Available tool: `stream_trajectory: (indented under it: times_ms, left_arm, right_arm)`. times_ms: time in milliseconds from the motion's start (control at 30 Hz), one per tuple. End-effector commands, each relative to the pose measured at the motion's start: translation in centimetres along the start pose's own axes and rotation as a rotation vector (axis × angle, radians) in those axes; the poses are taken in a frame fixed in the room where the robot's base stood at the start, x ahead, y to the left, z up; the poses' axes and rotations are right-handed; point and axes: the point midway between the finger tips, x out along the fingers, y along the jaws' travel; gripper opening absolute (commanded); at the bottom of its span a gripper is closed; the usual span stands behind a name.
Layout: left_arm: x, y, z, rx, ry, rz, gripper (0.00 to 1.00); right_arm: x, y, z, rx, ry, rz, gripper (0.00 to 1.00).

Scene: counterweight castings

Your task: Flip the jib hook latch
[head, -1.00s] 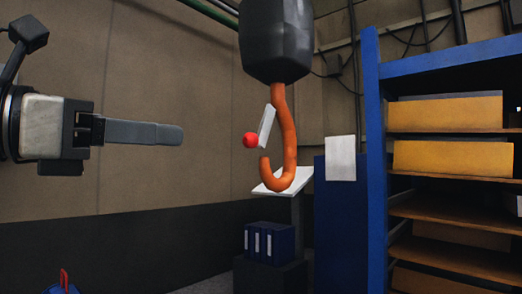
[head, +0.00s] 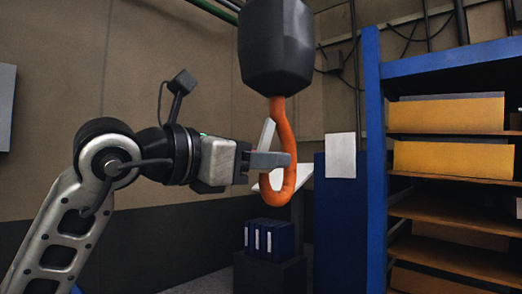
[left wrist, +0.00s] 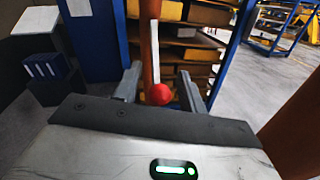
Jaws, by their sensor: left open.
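The orange jib hook (head: 283,187) hangs below a dark block (head: 277,45). The pale latch (head: 267,134) slants across the upper part of its mouth. My left gripper (head: 270,160) reaches in from the left, and its finger overlaps the hook's mouth and shank. In the left wrist view the open left gripper (left wrist: 159,76) has one finger each side of the red ball (left wrist: 159,94). A gap shows on both sides of the ball. The latch (left wrist: 155,50) and hook (left wrist: 146,38) stand beyond it. In the head view the gripper hides the ball. My right gripper is not in view.
A blue shelf rack (head: 372,150) with yellow boxes (head: 450,158) stands at the right. Blue binders (head: 270,238) rest on a dark stand (head: 268,275) below the hook. The space left of the hook is free apart from my arm.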

Motion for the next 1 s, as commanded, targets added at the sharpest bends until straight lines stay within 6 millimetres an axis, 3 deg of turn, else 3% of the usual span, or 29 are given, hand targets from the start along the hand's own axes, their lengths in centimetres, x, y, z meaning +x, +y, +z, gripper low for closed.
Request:
stream_trajectory:
  times_ms: [300, 433, 467, 1000]
  left_arm:
    - [0.26, -0.01, -0.05, 0.001, 0.001, 0.000, 0.41]
    - [0.24, -0.01, -0.05, 0.000, 0.001, 0.000, 0.05]
    - [0.24, -0.02, -0.05, 0.001, 0.001, 0.000, 0.00]
    - [-0.03, -0.01, 0.42, -0.004, 0.042, -0.009, 0.00]
  right_arm:
    - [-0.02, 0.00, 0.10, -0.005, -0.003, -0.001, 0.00]
    - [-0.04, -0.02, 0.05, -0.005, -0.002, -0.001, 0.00]
    - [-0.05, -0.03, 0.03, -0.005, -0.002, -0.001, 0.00]
    - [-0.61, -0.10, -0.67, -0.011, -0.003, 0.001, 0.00]
